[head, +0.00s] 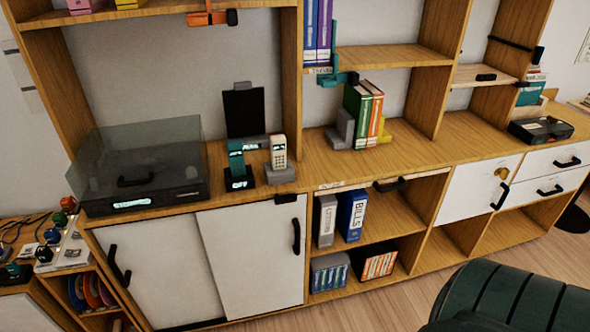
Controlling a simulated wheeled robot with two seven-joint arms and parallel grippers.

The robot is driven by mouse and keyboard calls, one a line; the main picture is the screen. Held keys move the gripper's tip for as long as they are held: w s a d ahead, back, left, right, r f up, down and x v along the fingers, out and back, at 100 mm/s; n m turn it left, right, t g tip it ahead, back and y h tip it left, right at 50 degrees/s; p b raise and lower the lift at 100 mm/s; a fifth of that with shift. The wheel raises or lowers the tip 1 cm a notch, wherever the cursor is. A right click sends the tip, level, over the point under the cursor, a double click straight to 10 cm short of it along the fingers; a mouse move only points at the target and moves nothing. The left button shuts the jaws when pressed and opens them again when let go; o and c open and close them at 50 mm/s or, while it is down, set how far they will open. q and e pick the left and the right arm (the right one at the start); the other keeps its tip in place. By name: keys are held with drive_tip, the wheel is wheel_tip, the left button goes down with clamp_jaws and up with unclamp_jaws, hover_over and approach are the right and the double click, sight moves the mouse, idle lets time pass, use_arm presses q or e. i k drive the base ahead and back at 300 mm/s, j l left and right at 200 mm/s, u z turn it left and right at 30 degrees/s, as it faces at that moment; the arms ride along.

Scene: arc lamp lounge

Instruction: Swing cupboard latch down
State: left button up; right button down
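A white cupboard door (472,192) is set in the lower row of the wooden shelf unit, right of centre, and looks shut. A small brass-coloured round fitting (501,172), which may be the latch, sits near its upper right corner. It is too small to tell which way it is turned. A black bar handle (500,197) is just below it. Neither of my grippers is in view.
Two white sliding panels (250,255) with black handles fill the lower left. Open shelves hold binders (351,214). White drawers (545,187) are right of the cupboard door. A dark green rounded piece (510,300) stands at the lower right, with bare wooden floor (420,298) beside it.

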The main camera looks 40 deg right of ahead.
sight(293, 197)
drive_tip(key=z, duration=1.25)
